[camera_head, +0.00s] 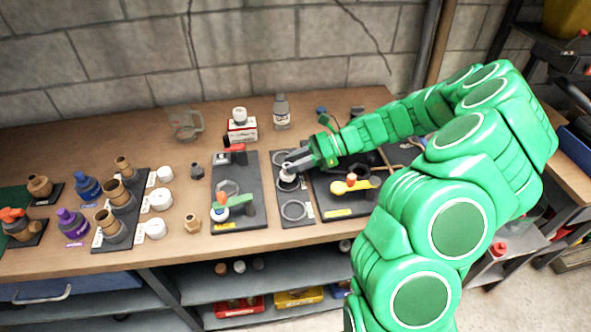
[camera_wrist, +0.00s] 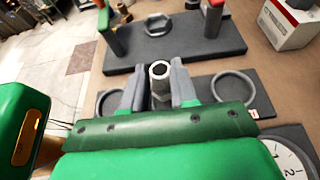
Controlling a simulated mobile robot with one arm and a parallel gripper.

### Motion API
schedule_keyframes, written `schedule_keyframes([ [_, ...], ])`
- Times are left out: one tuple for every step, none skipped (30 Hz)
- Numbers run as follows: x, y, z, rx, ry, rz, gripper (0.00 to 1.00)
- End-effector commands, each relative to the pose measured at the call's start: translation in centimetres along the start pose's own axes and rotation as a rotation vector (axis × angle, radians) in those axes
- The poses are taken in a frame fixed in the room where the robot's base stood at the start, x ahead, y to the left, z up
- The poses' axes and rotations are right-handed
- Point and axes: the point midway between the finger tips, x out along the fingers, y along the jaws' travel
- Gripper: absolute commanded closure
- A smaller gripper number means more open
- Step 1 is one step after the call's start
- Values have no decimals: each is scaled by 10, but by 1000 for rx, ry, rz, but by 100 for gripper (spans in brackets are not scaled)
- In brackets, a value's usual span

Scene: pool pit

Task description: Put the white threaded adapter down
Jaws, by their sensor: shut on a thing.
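The white threaded adapter (camera_head: 287,177) is between the fingers of my gripper (camera_head: 292,168), over the middle of a narrow dark mat (camera_head: 278,217) in the head view. In the wrist view my gripper (camera_wrist: 157,92) is shut on the adapter (camera_wrist: 160,71), whose open end faces the camera. The mat carries grey rings; one ring (camera_wrist: 235,86) lies to the right of the fingers and another (camera_wrist: 106,103) to the left. What lies directly under the adapter is hidden, and I cannot tell whether it touches the mat.
A dark board with a red-handled valve (camera_head: 235,150) stands left of the mat. Another board with a yellow-handled valve (camera_head: 351,184) stands close to its right. Several fittings, white caps and a purple bottle (camera_head: 73,224) are farther left. A box (camera_head: 242,130) and grey bottle (camera_head: 281,111) stand behind.

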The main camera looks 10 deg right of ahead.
Motion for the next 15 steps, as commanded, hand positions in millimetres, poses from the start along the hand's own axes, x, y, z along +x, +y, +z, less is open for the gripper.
schedule_keyframes([
  [1,-1,-1,0,0,0,100],
  [1,-2,-2,0,0,0,100],
  [2,-3,-4,1,0,1,100],
  [3,-4,-5,1,0,1,100],
  [4,-6,-7,1,0,1,100],
  [6,-5,-12,2,-1,1,100],
  [7,-5,-15,2,-1,1,100],
  [9,-5,-19,1,-1,0,100],
  [11,-5,-23,1,-2,0,100],
  [12,-5,-26,1,-2,-1,100],
  [13,-5,-29,1,-2,-1,100],
  [14,-5,-31,1,-1,0,100],
  [14,-5,-32,1,-1,0,100],
  [15,-5,-33,0,-1,0,100],
  [15,-5,-33,0,0,0,100],
])
